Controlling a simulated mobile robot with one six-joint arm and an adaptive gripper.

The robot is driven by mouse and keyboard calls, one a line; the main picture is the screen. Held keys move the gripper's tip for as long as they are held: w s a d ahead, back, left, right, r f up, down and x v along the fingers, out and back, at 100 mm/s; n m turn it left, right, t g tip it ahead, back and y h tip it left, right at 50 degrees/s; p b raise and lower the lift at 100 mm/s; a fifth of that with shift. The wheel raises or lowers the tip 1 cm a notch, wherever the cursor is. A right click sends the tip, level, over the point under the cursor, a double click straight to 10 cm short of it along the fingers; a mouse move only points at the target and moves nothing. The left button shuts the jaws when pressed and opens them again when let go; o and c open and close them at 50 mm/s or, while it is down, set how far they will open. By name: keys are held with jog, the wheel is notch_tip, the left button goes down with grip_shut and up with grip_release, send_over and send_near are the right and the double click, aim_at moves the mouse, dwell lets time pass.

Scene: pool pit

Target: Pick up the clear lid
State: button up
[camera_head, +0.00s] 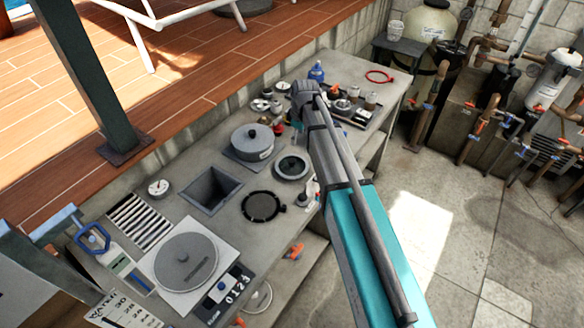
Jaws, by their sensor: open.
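A flat round piece with a black notched rim (263,206) lies on the grey counter (225,228), in front of the square sink opening. The counter's grey seems to show through its middle, so it may be the clear lid. A second round piece with a pale rim and dark centre (291,167) lies behind it, to the right, close to my arm. I cannot tell for certain which is the clear lid. My teal and grey arm reaches over the counter's right part. My gripper does not show; the arm seems to hide it.
A grey lidded pot (252,143) stands behind the sink opening (210,190). A scale with a round grey plate (185,262) is at the front left. A blue bottle (316,73) and several small parts crowd the far end. Pipes and valves line the right wall.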

aim_at(292, 161)
jog(key=shift+w+a+f+b, duration=0.1)
jog(key=shift+a+f+b, duration=0.05)
jog(key=shift+f+b, duration=1.25)
jog(key=shift+w+a+f+b, duration=0.1)
jog(key=shift+a+f+b, duration=0.05)
jog(key=shift+f+b, duration=1.2)
jog(key=shift+a+f+b, duration=0.15)
jog(key=shift+f+b, duration=1.15)
jog(key=shift+f, duration=0.15)
jog(key=shift+w+a+f+b, duration=0.1)
jog(key=shift+a+f+b, duration=0.1)
jog(key=shift+f+b, duration=1.1)
jog(key=shift+w+a+f+b, duration=0.1)
jog(key=shift+a+f+b, duration=0.1)
jog(key=shift+f+b, duration=1.05)
grip_shut()
